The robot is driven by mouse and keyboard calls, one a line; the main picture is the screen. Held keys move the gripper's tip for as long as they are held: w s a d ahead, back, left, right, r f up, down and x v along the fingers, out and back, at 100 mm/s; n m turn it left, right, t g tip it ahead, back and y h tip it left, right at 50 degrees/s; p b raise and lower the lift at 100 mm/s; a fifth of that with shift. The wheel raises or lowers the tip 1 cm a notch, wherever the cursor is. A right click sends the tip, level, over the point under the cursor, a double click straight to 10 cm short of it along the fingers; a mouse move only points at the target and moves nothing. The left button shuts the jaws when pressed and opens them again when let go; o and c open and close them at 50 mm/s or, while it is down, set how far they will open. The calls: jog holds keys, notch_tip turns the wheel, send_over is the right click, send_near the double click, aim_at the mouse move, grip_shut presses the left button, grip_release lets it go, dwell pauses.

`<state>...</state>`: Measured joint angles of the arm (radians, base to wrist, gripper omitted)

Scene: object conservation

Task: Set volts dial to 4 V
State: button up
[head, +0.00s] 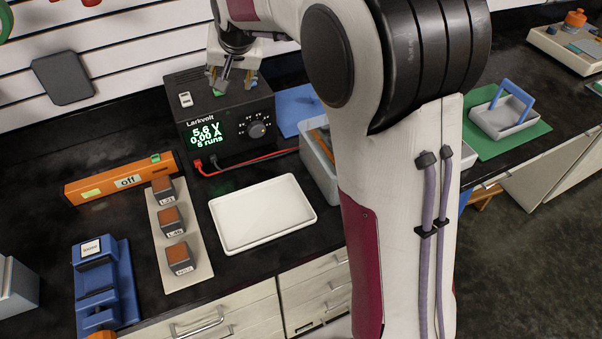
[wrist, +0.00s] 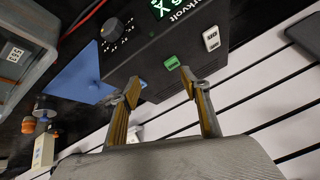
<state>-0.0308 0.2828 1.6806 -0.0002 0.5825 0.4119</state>
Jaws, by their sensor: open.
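The black Larkvolt power supply (head: 222,152) stands at the back of the bench. Its display (head: 207,134) shows 5.6 V in green, with 0.00 A and a runs line below. The volts dial (head: 257,130) is a dark round knob to the right of the display, ringed by small voltage marks. In the wrist view the dial (wrist: 111,31) is at the upper left. My gripper (head: 231,82) is open and empty above the top of the supply, apart from the dial. In the wrist view its fingertips (wrist: 156,78) are spread near a green button (wrist: 172,62) on the supply.
Red and black leads (head: 240,161) plug into the supply's front. A white tray (head: 262,245) lies in front. An orange bar labelled off (head: 110,184) and several labelled blocks (head: 173,221) are to the left. A grey bin (head: 316,170) stands at the right, partly behind my arm.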

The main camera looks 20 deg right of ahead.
jog(key=shift+w+d+r+m+t+y, duration=0.15)
jog(key=shift+w+d+r+m+t, duration=0.15)
jog(key=shift+w+d+r+m, duration=0.3)
jog(key=shift+w+d+r+m+t+y, duration=0.15)
jog(key=shift+w+d+r+m+t, duration=0.2)
jog(key=shift+d, duration=0.3)
jog(key=shift+m+t, duration=0.55)
jog(key=shift+m, duration=0.2)
jog(key=d, duration=0.1)
jog(key=w+d+r, duration=0.1)
jog(key=d+r, duration=0.1)
jog(key=shift+w, duration=0.35)
jog(key=shift+f, duration=0.35)
jog(key=shift+w, duration=0.1)
notch_tip(320, 180, up, 5)
jog(key=shift+n+g, duration=0.8)
jog(key=s+f, duration=0.3)
jog(key=f, duration=0.1)
jog(key=shift+s+a+f, duration=0.15)
jog(key=shift+s+f, duration=0.25)
jog(key=s+a+f+n+g, duration=0.1)
jog(key=s+f+n+g, duration=0.1)
jog(key=s, duration=1.3)
jog(key=s+a+f+n+g, duration=0.1)
jog(key=s+f+n+g, duration=0.1)
jog(key=s, duration=1.3)
jog(key=shift+f+n, duration=0.6)
jog(key=shift+f, duration=0.4)
